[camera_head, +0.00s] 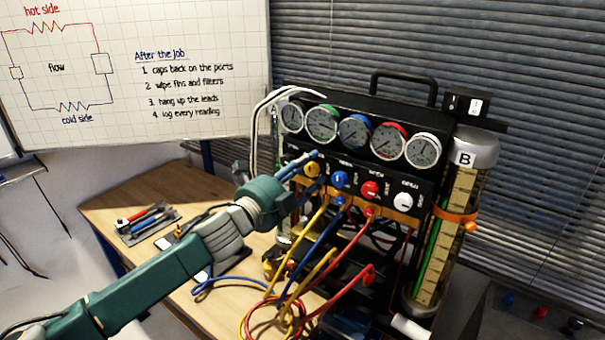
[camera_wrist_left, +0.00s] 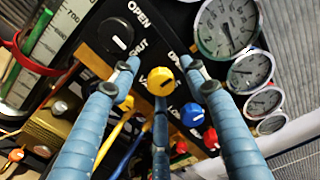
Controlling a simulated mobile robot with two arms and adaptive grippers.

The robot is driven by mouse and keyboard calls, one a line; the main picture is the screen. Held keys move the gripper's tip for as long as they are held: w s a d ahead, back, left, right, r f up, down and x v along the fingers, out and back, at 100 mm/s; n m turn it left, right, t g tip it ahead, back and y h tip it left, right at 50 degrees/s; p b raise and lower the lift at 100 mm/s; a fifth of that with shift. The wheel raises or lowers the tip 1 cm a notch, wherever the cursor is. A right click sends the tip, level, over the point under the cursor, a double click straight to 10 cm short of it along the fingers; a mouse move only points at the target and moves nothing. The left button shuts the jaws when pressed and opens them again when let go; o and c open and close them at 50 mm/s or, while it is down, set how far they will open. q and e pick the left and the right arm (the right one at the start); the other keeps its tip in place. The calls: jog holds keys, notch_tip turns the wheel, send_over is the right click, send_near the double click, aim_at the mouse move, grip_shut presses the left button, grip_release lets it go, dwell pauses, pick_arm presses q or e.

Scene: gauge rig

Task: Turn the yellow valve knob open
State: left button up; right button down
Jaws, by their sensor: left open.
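The yellow valve knob (camera_head: 312,170) is on the front panel of the black gauge rig, below the row of gauges. In the left wrist view the yellow knob (camera_wrist_left: 160,82) shows near the middle, with a dark mark on its face. My left gripper (camera_head: 304,162) is at the panel by this knob. My right gripper is not in view.
Blue (camera_head: 340,179), red (camera_head: 371,189) and white (camera_head: 402,201) knobs sit to the right on the panel. A black knob (camera_wrist_left: 115,35) marked OPEN and SHUT is near the left finger. Coloured hoses (camera_head: 310,265) hang below. A clear cylinder (camera_head: 450,220) stands at right.

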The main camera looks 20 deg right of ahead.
pick_arm(q)
jog(key=v, duration=1.2)
jog(key=shift+f, duration=0.1)
